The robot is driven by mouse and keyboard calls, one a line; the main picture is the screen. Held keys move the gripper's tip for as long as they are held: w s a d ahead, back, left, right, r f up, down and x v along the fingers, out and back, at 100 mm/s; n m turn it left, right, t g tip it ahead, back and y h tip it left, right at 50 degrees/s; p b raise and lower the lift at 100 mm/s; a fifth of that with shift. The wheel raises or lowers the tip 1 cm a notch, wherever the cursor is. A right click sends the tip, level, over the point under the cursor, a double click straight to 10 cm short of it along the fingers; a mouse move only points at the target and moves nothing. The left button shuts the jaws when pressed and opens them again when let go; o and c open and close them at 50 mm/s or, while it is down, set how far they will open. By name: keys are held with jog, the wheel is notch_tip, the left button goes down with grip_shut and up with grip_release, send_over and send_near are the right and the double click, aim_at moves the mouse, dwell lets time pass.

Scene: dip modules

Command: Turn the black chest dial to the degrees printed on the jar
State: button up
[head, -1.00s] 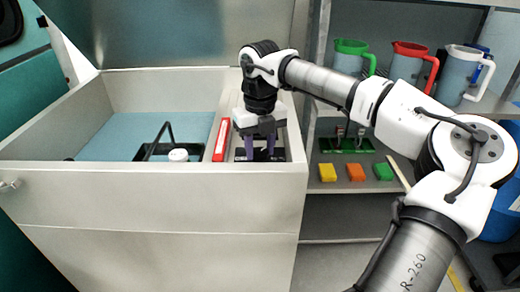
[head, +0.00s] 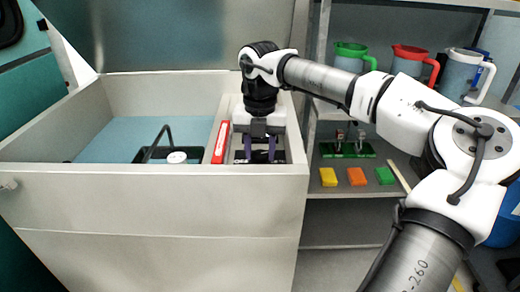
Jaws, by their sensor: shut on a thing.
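My gripper (head: 259,160) points straight down into the narrow right compartment of the white chest (head: 150,200). Its two purple fingers are shut on the black dial, which is mostly hidden by the fingers and the chest's front wall. A dark panel with light marks (head: 281,156) shows around the fingertips; I cannot read the marks. A white round lid (head: 177,157), perhaps the jar's, shows in a black carrier with a handle (head: 152,156) in the wide left compartment. No printed degrees are legible.
A red-and-white strip (head: 221,142) lies left of my gripper. The chest's raised lid (head: 160,35) stands behind. Right are shelves with jugs (head: 408,62), a green rack (head: 346,150) and coloured blocks (head: 357,176). My arm passes in front of them.

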aim_at(260, 154)
jog(key=shift+r, duration=0.1)
jog(key=o, duration=1)
notch_tip(260, 154, up, 14)
jog(key=shift+f+p, duration=0.15)
jog(key=shift+p, duration=0.3)
